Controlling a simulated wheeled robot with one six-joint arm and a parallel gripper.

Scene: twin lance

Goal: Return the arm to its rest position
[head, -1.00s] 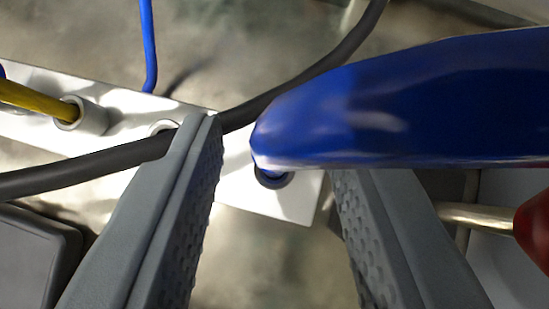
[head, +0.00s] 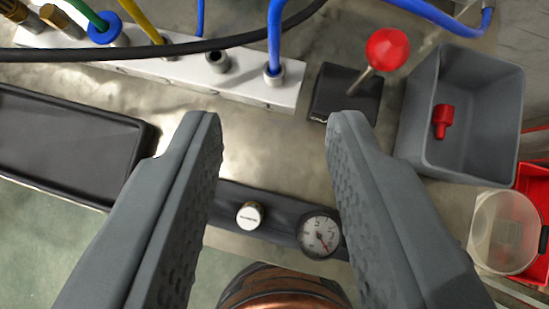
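My gripper (head: 270,122) is open and empty, its two grey fingers spread wide above the metal worktop (head: 262,160). A white manifold block (head: 180,72) lies beyond the fingertips at the upper left. A blue hose (head: 274,35) stands in the block's right-end port, and one grey port (head: 216,60) beside it is open. A yellow hose (head: 142,22) and a green hose (head: 88,14) are seated farther left. No finger touches the block or the hoses.
A red-knobbed lever (head: 388,49) stands right of the block. A grey bin (head: 470,150) holds a red part (head: 442,120). A clear round cup (head: 503,232) is at right, a black tray (head: 65,140) at left. A pressure gauge (head: 319,234) sits below. A black cable (head: 170,50) crosses the block.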

